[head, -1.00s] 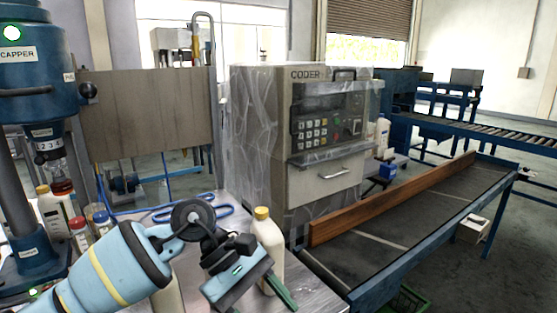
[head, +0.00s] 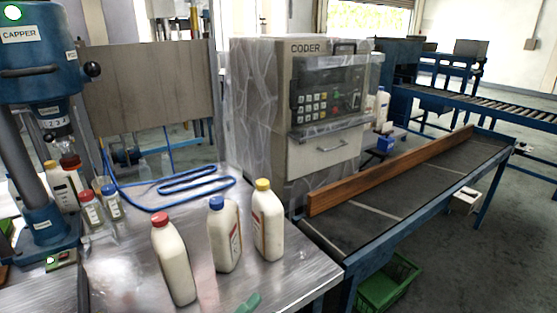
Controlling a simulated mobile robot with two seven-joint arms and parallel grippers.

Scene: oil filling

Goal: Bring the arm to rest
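Three white bottles stand upright on the steel table (head: 300,277): one with a red cap (head: 172,258), one with a blue cap (head: 224,233) and one with a yellow cap (head: 267,219). No whole arm or gripper shows in the head view. A small green piece (head: 248,303) shows at the bottom edge; I cannot tell what it belongs to. Nothing is seen held.
The blue capper (head: 38,75) stands at the left with small bottles beside it. A blue hose (head: 185,188) lies coiled behind the bottles. The coder (head: 320,130) stands behind the table. A conveyor (head: 410,215) with a wooden rail runs right, above a green crate (head: 388,285).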

